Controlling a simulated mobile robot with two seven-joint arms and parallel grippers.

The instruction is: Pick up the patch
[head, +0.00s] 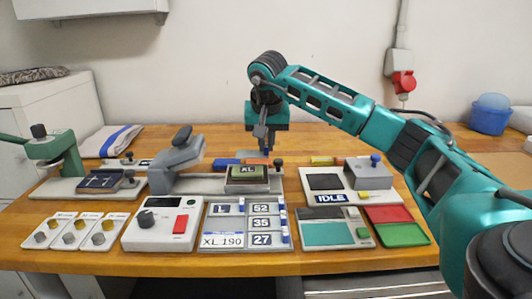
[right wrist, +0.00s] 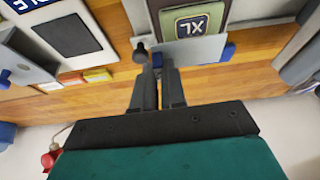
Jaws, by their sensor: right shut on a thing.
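My right gripper (head: 268,150) points down at the back of the middle fixture, its fingers close together. It shows in the right wrist view (right wrist: 158,75) with a small blue thing (right wrist: 157,61) at the fingertips. I cannot tell from its edge whether that is a patch. A dark patch marked XL (head: 248,170) lies on an olive piece on the fixture, just in front of the gripper; it also shows in the right wrist view (right wrist: 192,25). Other patches, marked 52 (head: 260,209), 35 (head: 261,223) and 27 (head: 262,239), lie in the sorting tray (head: 211,226). My left gripper is not seen.
A grey lever device (head: 175,165) stands left of the fixture, with a control box (head: 161,222) in front. A panel reading IDLE (head: 331,198) stands right, near red (head: 387,214) and green (head: 404,234) trays. A black knob (right wrist: 140,52) stands close beside my right fingers.

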